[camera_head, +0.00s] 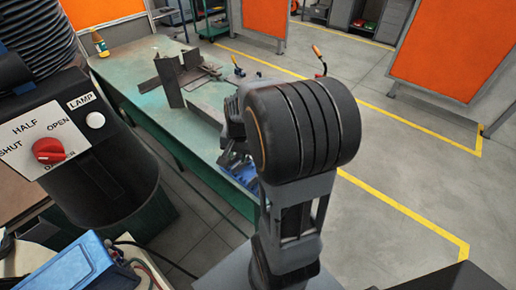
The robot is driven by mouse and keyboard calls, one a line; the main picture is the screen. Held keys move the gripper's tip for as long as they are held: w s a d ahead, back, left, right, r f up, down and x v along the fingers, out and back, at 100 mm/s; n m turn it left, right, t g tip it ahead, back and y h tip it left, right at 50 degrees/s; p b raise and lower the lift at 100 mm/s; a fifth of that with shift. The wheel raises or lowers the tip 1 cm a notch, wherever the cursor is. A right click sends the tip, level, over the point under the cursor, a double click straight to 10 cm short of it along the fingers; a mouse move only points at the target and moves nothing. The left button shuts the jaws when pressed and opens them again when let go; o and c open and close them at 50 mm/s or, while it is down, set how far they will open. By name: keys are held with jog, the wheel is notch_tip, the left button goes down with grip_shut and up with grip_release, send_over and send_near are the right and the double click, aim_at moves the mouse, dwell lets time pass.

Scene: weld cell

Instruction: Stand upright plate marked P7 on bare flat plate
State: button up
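A dark upright plate (168,82) stands on the green-topped welding table (130,65), left of my arm. Another dark metal piece (191,62) rises just behind it to the right. A dark flat plate (208,102) lies on the table to their right, its right part hidden by my arm. No P7 mark is legible on any of them. My arm's black joint fills the middle of the view. My wrist hangs behind it over the table's right side, and my gripper's fingers cannot be made out, nor whether they hold anything.
A yellow bottle (99,43) stands at the table's far left. A black drum with a red knob (49,150) and a blue box (75,270) stand at left. Open floor lies right.

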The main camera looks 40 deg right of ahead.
jog(key=d+f+m+g+y+p, duration=0.1)
jog(key=d+f+m+p, duration=0.1)
jog(key=d+f+m, duration=0.5)
jog(key=shift+n, duration=0.4)
jog(key=f+b, duration=0.2)
jog(key=f, duration=0.1)
jog(key=d+f+b, duration=0.1)
jog(key=f+b, duration=0.5)
jog(key=shift+s+d+f, duration=0.1)
jog(key=shift+s+d, duration=0.1)
grip_shut()
jog(key=shift+r+p, duration=2.95)
jog(key=shift+r, duration=0.65)
jog(key=shift+f, duration=0.1)
